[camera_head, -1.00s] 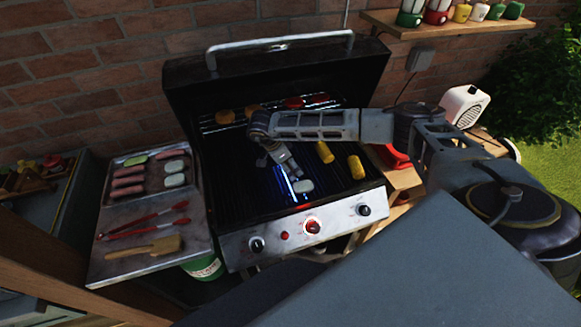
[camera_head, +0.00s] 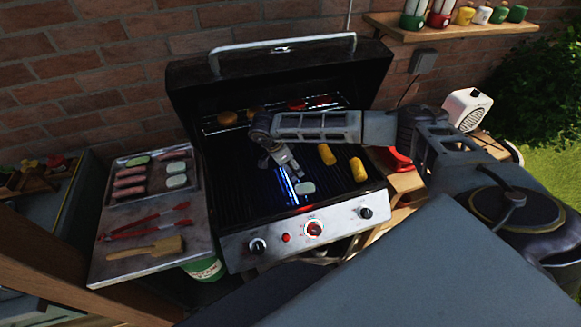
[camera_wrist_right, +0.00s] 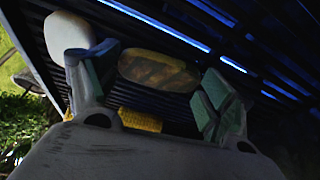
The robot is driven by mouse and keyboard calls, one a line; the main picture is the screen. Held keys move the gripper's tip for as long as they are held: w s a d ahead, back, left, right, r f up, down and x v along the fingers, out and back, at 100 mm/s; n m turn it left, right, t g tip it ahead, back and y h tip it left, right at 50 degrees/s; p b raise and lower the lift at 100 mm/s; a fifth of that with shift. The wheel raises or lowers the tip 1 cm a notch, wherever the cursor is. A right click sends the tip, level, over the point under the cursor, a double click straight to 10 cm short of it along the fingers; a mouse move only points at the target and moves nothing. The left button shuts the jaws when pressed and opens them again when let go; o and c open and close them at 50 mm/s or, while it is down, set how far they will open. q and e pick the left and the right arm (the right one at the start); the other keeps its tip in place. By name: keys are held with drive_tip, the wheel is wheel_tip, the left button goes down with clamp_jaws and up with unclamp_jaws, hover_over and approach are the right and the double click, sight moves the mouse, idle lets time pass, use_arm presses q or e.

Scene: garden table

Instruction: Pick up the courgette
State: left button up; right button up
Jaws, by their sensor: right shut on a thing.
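The courgette, a pale green oval slice (camera_head: 305,187), is at the front of the grill, at the fingertips of my right gripper (camera_head: 292,171). In the right wrist view the courgette (camera_wrist_right: 158,71) shows a browned face with a pale green rim. It lies between the two green-padded fingers of my right gripper (camera_wrist_right: 150,85), which is shut on it. Whether it touches the grate is hard to tell. My left gripper is not in view.
Two yellow corn pieces (camera_head: 327,154) lie right of the gripper on the grill (camera_head: 240,195). The raised lid (camera_head: 285,75) stands behind. A metal tray (camera_head: 105,225) at the left holds sausages, slices, red tongs (camera_head: 150,222) and a brush (camera_head: 150,248).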

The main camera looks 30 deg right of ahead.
drive_tip(key=shift+r+b, duration=0.5)
drive_tip(key=shift+r, duration=1.1)
drive_tip(key=a+b, duration=0.1)
drive_tip(key=a, duration=0.4)
drive_tip(key=w+a+b, duration=0.1)
drive_tip(key=a, duration=0.4)
drive_tip(key=a+b, duration=0.1)
drive_tip(key=a, duration=0.5)
drive_tip(key=shift+w, duration=0.2)
drive_tip(key=shift+w+a+b, duration=0.1)
drive_tip(key=shift+a+b, duration=0.25)
drive_tip(key=shift+a, duration=0.6)
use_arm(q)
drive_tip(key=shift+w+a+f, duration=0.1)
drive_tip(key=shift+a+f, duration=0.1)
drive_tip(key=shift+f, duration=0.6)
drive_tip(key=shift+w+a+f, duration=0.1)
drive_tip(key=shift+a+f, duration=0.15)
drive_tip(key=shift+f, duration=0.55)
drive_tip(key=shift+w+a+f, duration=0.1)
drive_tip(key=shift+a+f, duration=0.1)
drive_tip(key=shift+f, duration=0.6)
